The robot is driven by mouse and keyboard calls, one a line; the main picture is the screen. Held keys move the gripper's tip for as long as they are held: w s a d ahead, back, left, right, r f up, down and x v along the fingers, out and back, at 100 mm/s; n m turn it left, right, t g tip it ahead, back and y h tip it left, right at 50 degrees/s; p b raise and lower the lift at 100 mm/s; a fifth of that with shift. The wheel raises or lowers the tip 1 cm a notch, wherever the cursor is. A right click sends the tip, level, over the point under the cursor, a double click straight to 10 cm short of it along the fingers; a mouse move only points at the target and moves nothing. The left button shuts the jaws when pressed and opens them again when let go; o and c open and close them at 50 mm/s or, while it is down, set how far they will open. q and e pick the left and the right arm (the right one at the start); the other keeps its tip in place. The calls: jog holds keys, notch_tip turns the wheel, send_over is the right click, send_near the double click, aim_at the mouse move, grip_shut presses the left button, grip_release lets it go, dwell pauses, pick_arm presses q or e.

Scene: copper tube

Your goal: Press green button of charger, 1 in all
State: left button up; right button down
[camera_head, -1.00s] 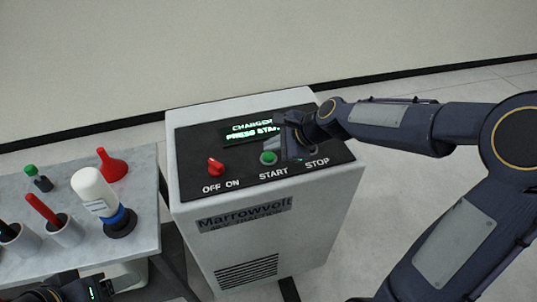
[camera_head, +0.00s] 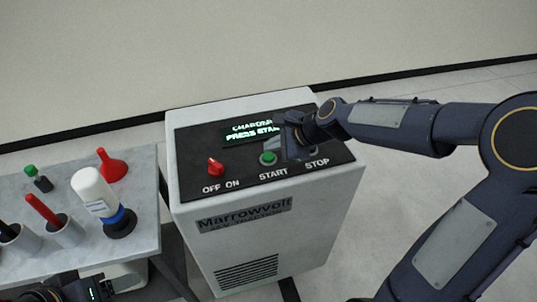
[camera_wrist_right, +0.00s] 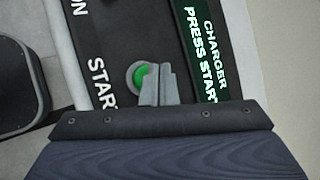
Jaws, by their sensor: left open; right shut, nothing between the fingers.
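The charger (camera_head: 285,230) is a white cabinet with a sloped black panel. Its green button (camera_head: 268,158) sits above the word START; in the right wrist view the green button (camera_wrist_right: 142,76) is partly covered by my fingers. The lit display (camera_head: 250,131) reads CHARGER, PRESS START. My right gripper (camera_head: 288,150) is shut and empty, just right of the button in the head view; in the right wrist view its fingertips (camera_wrist_right: 158,84) overlap the button's edge. I cannot tell whether they touch it. My left gripper (camera_head: 85,290) is at the bottom left, mostly cut off.
A red knob (camera_head: 215,167) stands above OFF ON. The STOP control is hidden behind my right gripper. A grey table (camera_head: 150,185) at left holds a white bottle (camera_head: 95,188), a red funnel (camera_head: 112,166), a small green-capped bottle (camera_head: 38,179) and cups with tools.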

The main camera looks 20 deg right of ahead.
aim_at(273, 157)
dwell(0.5)
jog(key=shift+f+b, duration=0.3)
jog(key=shift+f, duration=0.15)
jog(key=shift+f+b, duration=0.35)
jog(key=shift+f, duration=0.1)
dwell(0.6)
jog(key=shift+r, duration=0.1)
jog(key=shift+r+p, duration=0.8)
jog(key=shift+p, duration=0.15)
notch_tip(273, 157, up, 5)
jog(key=p, duration=0.5)
jog(key=shift+r, duration=0.1)
